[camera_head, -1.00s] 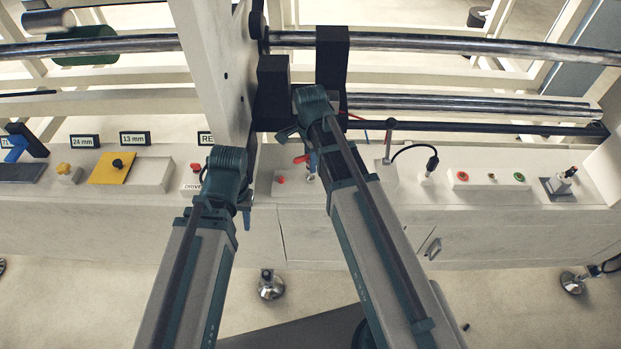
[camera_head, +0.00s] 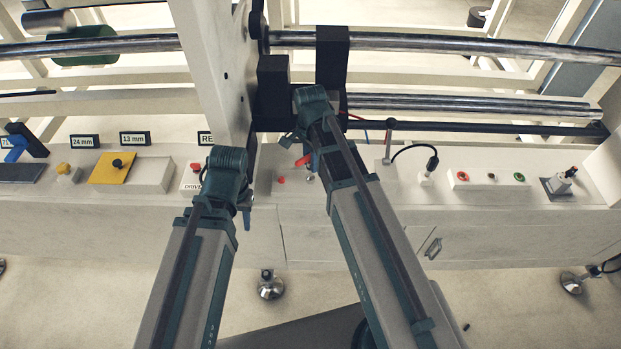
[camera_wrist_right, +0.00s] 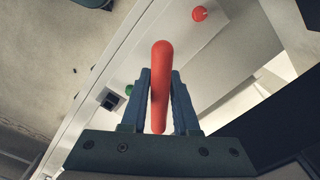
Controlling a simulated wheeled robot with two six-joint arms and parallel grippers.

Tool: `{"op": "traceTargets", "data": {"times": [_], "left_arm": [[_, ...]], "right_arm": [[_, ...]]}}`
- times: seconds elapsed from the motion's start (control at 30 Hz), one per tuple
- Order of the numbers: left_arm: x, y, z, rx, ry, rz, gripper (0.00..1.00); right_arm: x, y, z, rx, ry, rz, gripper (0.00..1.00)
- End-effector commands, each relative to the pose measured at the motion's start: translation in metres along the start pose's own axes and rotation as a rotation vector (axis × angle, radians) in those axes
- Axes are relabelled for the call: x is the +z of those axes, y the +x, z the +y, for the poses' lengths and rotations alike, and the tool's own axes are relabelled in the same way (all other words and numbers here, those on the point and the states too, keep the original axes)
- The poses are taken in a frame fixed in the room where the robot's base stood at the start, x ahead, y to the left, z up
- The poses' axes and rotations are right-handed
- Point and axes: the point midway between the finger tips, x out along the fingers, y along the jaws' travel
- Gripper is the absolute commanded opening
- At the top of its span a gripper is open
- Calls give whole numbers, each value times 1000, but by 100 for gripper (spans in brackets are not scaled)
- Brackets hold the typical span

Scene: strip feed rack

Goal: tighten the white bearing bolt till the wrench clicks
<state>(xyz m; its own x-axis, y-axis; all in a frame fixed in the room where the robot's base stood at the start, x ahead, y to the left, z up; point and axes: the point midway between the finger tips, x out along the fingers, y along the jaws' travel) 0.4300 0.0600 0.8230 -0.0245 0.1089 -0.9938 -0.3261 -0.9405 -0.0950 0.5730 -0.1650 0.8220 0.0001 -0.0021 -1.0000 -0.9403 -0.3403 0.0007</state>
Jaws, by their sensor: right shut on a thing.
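My right gripper (camera_wrist_right: 160,100) is shut on the red handle (camera_wrist_right: 161,70), which stands up between its two blue fingers in the right wrist view. In the head view the red handle (camera_head: 304,159) shows just left of my right arm, below the black bearing blocks. The rest of the tool is hidden, so I cannot tell whether it sits on a bolt. The white bearing bolt cannot be made out. My left gripper (camera_head: 246,218) hangs at the end of the left arm over the bench; its fingers are mostly hidden.
Black blocks (camera_head: 331,60) and steel rollers (camera_head: 460,46) lie behind the arms. A white upright plate (camera_head: 212,70) stands close to the left arm. Labelled stations such as 13 mm (camera_head: 134,139) line the bench left. A button box (camera_head: 490,178) stands right.

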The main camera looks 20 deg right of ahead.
Motion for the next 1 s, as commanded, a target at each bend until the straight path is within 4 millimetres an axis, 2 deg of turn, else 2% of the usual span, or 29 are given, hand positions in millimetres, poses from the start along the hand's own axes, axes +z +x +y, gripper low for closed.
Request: {"op": "traceTargets", "data": {"times": [0.27,1.0], "left_arm": [[0,-5,0,0,0,0,40],[2,-40,-4,0,0,0,40]], "right_arm": [[0,-5,0,0,0,0,0],[0,-41,0,0,1,0,0]]}}
